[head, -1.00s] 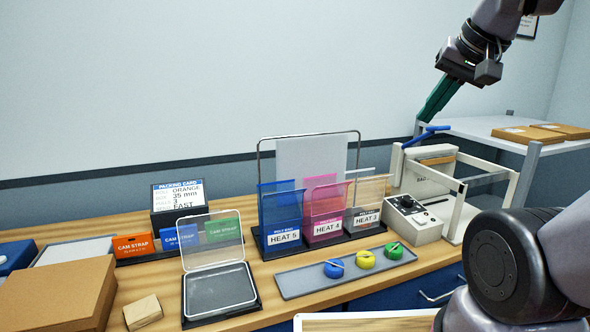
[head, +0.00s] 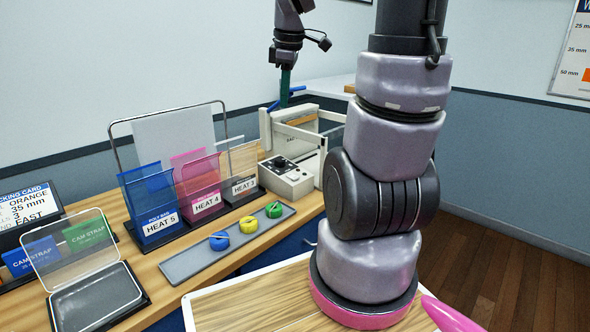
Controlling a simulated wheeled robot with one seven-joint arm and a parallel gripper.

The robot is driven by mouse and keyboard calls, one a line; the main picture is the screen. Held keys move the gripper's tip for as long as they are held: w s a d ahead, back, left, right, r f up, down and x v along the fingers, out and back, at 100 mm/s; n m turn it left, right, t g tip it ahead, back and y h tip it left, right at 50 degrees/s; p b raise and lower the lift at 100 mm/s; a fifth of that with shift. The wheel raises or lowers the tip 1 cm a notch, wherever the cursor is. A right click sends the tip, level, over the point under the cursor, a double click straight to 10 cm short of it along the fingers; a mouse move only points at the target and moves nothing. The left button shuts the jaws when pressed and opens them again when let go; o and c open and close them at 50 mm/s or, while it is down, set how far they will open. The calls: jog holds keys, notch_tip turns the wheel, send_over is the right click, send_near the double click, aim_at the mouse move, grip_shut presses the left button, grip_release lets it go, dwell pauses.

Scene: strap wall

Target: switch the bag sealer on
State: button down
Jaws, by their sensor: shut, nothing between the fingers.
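The bag sealer (head: 301,183) stands at the right end of the wooden bench, a pale machine with a control box in front and a frame of arms behind. Dark knobs or switches show on top of the control box, too small for me to tell their setting.
Left of the sealer stands a bag rack with blue (head: 150,205), pink (head: 197,185) and orange pouches. In front lies a grey tray (head: 180,266) with blue, yellow and green strap coils. A clear-lidded box (head: 98,301) is at lower left. The wall is close behind.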

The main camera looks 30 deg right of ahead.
aim_at(296, 178)
jog(key=w+d+f+n+g, duration=0.2)
jog(key=w+d+f+n, duration=0.4)
jog(key=f+n, duration=0.4)
jog(key=shift+w+d+f+n+g, duration=0.2)
jog(key=shift+f+n+g, duration=0.1)
jog(key=shift+n, duration=0.2)
notch_tip(296, 178, down, 14)
jog(key=shift+w+r, duration=0.1)
jog(key=shift+f, duration=0.3)
